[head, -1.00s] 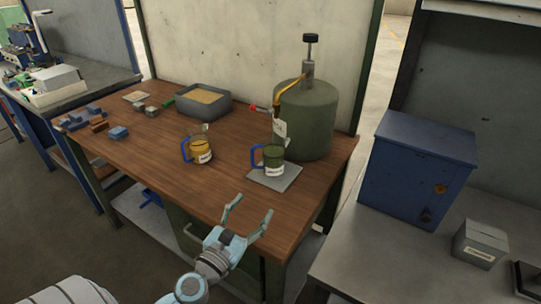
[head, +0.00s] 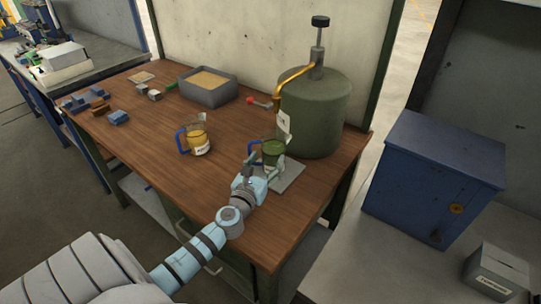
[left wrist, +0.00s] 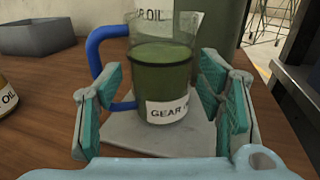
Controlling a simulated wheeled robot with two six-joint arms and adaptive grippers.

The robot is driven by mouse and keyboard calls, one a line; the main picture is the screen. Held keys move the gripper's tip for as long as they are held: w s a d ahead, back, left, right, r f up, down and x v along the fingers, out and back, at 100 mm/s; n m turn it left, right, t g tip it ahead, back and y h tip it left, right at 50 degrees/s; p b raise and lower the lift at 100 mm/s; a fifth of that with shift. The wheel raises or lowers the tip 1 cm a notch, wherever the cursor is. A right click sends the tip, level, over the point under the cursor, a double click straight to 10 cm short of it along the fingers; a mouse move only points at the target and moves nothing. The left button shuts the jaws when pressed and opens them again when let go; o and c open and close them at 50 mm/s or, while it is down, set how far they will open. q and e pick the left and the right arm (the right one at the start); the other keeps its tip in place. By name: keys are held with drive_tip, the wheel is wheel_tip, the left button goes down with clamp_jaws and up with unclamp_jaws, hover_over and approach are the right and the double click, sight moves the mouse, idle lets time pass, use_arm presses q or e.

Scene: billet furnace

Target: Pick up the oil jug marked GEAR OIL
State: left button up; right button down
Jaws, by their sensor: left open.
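The GEAR OIL jug (left wrist: 162,82) is clear, with dark green oil, a white label and a blue handle (left wrist: 100,50). It stands upright on a grey square plate (left wrist: 130,130) on the wooden bench. In the head view the jug (head: 272,152) is partly hidden by my gripper. My left gripper (head: 262,170) is open just in front of the jug. In the left wrist view its fingers (left wrist: 162,105) stand on either side of the jug, with gaps visible. My right gripper is not in view.
A second jug with yellow oil (head: 196,140) stands to the left. A large green tank (head: 315,115) with a brass pipe is close behind the jug. A grey sand tray (head: 208,92) and small blocks (head: 118,117) are farther left. The bench front is clear.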

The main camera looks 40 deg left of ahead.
sight(269, 158)
use_arm(q)
drive_tip(key=x, duration=0.4)
drive_tip(key=shift+w+f+b, duration=0.25)
drive_tip(key=shift+w+b, duration=0.05)
drive_tip(key=shift+b, duration=0.05)
drive_tip(key=shift+r, duration=0.1)
drive_tip(key=c, duration=1.1)
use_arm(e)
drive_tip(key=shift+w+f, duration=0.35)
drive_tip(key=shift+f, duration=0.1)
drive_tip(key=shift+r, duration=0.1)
